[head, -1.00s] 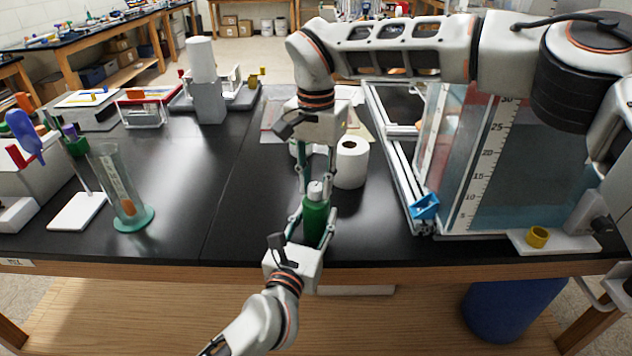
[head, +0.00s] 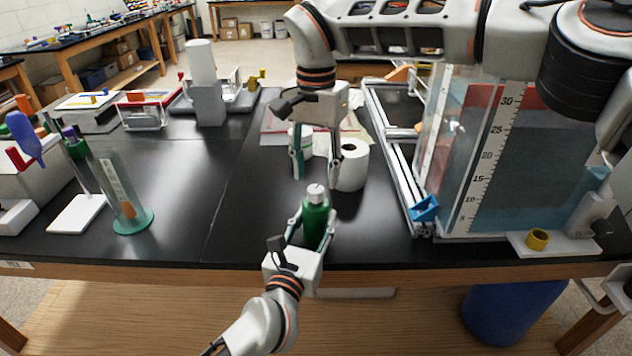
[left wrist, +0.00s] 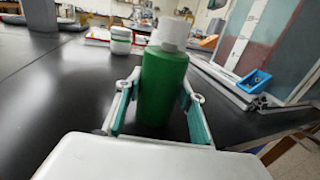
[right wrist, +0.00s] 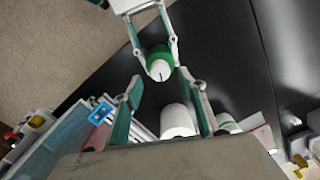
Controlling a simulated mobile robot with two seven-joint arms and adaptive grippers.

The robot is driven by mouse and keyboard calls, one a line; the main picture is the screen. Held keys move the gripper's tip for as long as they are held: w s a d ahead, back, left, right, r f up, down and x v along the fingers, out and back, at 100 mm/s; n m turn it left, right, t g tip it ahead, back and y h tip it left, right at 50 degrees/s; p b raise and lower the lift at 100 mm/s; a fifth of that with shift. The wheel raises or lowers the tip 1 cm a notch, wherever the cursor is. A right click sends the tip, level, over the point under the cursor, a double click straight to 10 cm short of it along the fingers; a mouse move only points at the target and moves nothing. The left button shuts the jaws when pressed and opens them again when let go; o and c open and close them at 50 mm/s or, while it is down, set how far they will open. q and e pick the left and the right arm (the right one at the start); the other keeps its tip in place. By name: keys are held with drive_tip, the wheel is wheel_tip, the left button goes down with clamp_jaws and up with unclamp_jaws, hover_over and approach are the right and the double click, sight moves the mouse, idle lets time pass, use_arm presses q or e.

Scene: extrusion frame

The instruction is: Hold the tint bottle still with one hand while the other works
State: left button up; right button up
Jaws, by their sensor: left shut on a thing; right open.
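The tint bottle (head: 315,214) is green with a white cap and stands upright near the front edge of the black bench. My left gripper (head: 311,232) is shut around its body from the front. The left wrist view shows the bottle (left wrist: 163,85) between both fingers, its cap on top. My right gripper (head: 316,178) is open and empty, behind and above the bottle. In the right wrist view the bottle's cap (right wrist: 160,70) is beyond the open fingertips, apart from them.
A white roll (head: 351,165) stands just behind the bottle, close to my right fingers. A white-and-green jar (head: 301,140) is behind that gripper. A clear tank (head: 500,170) with a scale and a metal frame stands at right. Open bench lies left of the bottle.

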sight(316, 188)
wheel_tip(316, 188, up, 8)
drive_tip(key=shift+r, duration=0.1)
idle(0.4)
use_arm(q)
drive_tip(key=o, duration=1.3)
